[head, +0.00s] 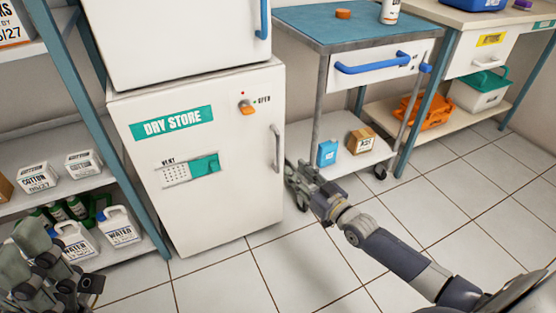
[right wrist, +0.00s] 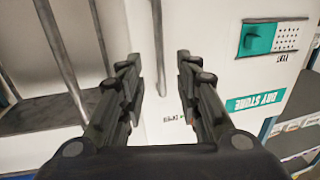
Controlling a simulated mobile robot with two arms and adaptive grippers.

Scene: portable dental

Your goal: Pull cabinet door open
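The white cabinet with the green DRY STORE label (head: 171,122) stands left of centre in the head view, and its door looks closed. Its grey vertical handle (head: 275,148) is at the door's right edge. My right gripper (head: 291,175) is just right of and below the handle. In the right wrist view, my right gripper (right wrist: 159,62) is open, with a grey bar that looks like the handle (right wrist: 158,40) between the fingers in the picture; contact cannot be judged. My left gripper (head: 45,262) is at the lower left, partly cut off, its fingertips unclear.
A blue-framed shelf (head: 97,125) with boxes and water jugs stands left of the cabinet. A metal cart (head: 312,95) with a blue-handled drawer stands close on the right, a blue box (head: 327,153) on its lower shelf. The tiled floor (head: 300,260) in front is clear.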

